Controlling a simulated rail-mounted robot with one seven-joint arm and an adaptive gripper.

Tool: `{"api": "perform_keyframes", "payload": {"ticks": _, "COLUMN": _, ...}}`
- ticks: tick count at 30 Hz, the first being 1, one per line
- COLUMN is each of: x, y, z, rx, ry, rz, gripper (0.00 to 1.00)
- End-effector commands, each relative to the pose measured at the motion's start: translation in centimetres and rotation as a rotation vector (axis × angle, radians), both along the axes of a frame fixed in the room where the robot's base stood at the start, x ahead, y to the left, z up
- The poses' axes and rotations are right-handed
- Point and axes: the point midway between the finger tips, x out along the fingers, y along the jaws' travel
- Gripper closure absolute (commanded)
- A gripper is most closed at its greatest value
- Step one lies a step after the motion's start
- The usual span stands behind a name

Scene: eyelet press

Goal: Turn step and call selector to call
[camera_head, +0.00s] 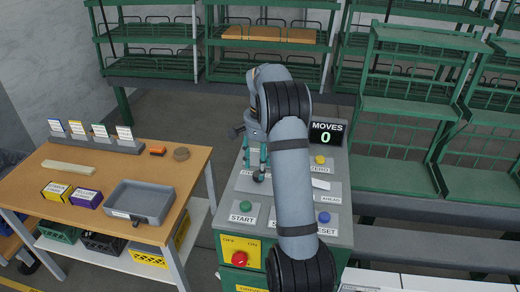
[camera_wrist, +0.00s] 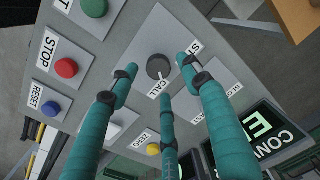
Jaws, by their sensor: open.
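The selector is a round dark knob (camera_wrist: 158,67) on a light plate in the wrist view. The word CALL is printed beside it, and a label starting with ST is partly hidden behind a finger. A small pale mark shows at the knob's edge, but I cannot tell clearly which label it points to. My gripper (camera_head: 256,160) is open over the panel, its teal fingers spread around the knob in the wrist view. I cannot tell whether any finger touches it. In the head view my arm hides part of the panel.
The panel also carries a green START button (camera_head: 245,206), a red STOP button (camera_wrist: 66,68), a blue RESET button (camera_wrist: 51,108) and a yellow ZERO button (camera_wrist: 153,149). A MOVES display (camera_head: 326,134) reads 0. A wooden table (camera_head: 110,170) with a grey tray (camera_head: 163,188) stands left.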

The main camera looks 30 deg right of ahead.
Motion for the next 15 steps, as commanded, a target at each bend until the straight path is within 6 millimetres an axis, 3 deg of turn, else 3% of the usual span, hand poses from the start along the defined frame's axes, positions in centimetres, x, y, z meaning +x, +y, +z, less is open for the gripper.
{"api": "perform_keyframes", "payload": {"ticks": 9, "x": -0.1, "y": -0.2, "z": 6.9, "rx": -0.002, "ry": -0.006, "rz": -0.001, "gripper": 0.52}}
{"api": "perform_keyframes", "payload": {"ticks": 15, "x": -0.2, "y": -0.3, "z": 8.9, "rx": -0.001, "ry": -0.003, "rz": -0.001, "gripper": 0.52}}
